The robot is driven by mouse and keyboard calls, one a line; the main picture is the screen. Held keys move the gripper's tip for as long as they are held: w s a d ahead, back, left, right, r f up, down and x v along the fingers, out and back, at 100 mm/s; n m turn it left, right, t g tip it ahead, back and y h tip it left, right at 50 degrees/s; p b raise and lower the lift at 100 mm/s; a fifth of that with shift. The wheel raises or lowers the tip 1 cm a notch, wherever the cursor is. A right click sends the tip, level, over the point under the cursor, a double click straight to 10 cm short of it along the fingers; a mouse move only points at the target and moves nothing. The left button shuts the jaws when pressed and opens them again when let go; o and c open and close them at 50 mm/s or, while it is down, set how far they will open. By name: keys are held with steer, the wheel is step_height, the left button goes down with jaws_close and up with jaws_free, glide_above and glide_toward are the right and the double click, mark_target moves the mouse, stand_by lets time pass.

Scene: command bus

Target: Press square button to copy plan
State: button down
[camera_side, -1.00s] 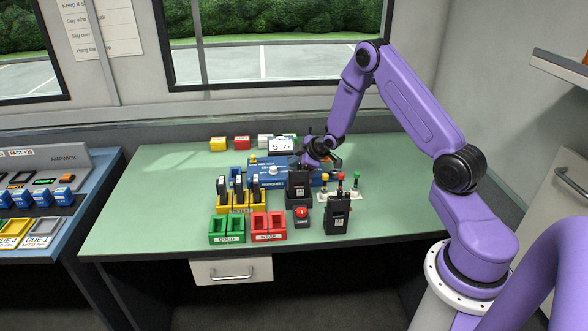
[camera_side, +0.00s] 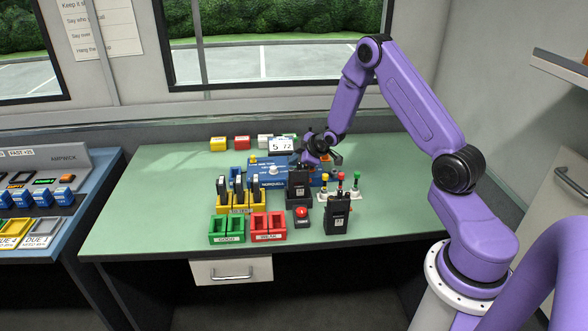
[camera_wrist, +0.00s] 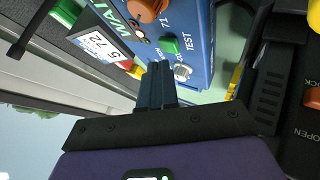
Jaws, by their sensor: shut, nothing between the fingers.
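A blue device box (camera_side: 258,181) stands in the middle of the green bench, with a white knob on top. In the wrist view its blue panel (camera_wrist: 199,25) shows an orange-brown knob, a green block-like button (camera_wrist: 169,46) and a pale grey button (camera_wrist: 183,72) by the word TEST. I cannot read which one is marked for copying the plan. My gripper (camera_wrist: 159,66) is shut and empty, its dark fingertips close to the green button; contact cannot be told.
A display card (camera_side: 281,146) reading 5 72 stands behind the box. The left bench surface is clear.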

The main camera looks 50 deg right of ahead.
steer(key=shift+r, duration=0.1)
steer(key=shift+d+r, duration=0.1)
steer(key=shift+r, duration=2.35)
steer(key=s+a+r+n+g+y, duration=0.15)
steer(key=s+a+r, duration=0.25)
steer(key=s+a, duration=0.6)
steer(key=s+a+r+g+y, duration=0.1)
steer(key=s+a+r+g, duration=0.4)
steer(key=a, duration=0.8)
steer(key=s+r+n+g+h, duration=0.1)
steer(key=s, duration=1.1)
steer(key=s+a+r+n+g, duration=0.1)
steer(key=s+r, duration=0.1)
steer(key=s, duration=1.1)
steer(key=shift+s+a+n+h, duration=0.25)
steer(key=shift+n+h, duration=0.1)
